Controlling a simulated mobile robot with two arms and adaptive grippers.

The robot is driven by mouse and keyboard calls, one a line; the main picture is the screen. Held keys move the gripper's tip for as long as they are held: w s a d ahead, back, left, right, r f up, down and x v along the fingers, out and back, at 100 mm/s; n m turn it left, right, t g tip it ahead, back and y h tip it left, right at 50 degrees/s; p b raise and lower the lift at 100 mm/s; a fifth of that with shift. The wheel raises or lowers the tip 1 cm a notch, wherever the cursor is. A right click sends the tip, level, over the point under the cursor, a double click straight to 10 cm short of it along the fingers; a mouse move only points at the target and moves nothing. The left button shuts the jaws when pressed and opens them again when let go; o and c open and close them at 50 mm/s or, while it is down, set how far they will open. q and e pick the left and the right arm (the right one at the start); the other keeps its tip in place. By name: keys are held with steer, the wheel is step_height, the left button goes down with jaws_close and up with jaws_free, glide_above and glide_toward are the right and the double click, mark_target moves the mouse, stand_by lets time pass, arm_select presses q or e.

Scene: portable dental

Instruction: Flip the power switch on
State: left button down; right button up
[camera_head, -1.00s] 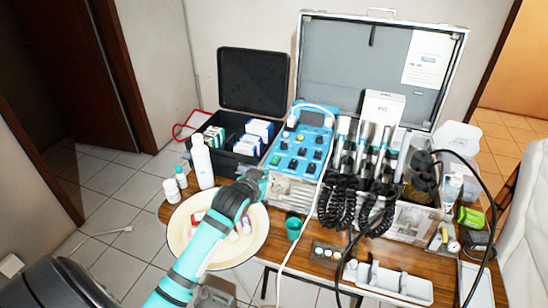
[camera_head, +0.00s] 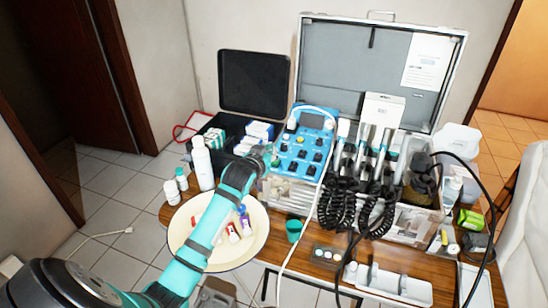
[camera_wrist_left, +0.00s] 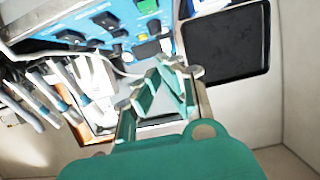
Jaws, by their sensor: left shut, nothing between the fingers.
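The blue control panel (camera_head: 318,130) has several black knobs and a small screen, and stands in the open case. In the left wrist view the panel (camera_wrist_left: 70,14) fills the top edge, with a green switch (camera_wrist_left: 147,6) and a yellow part near it. I cannot tell for sure which control is the power switch. My left gripper (camera_head: 268,158) is at the panel's lower left edge, shut and empty. In the left wrist view its fingertips (camera_wrist_left: 168,66) are just below the green switch, seemingly apart from it. My right gripper is not in view.
The black box with packets (camera_head: 252,80) stands left of the panel. Handpieces with coiled black cords (camera_head: 362,190) stand to its right. A white cable crosses the panel's right side. A round cream tray (camera_head: 258,236) lies under my left arm, beside a white bottle (camera_head: 202,165).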

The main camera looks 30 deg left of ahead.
mark_target(276, 162)
arm_select(q)
steer(key=x, duration=0.3)
steer(key=shift+w+a+f, duration=0.1)
steer(key=shift+w+a, duration=0.05)
steer(key=shift+w, duration=0.2)
step_height(276, 162, down, 3)
steer(key=shift+w+r+p, duration=0.1)
steer(key=shift+r+p, duration=0.1)
steer(key=shift+p, duration=0.15)
steer(key=shift+f, duration=0.85)
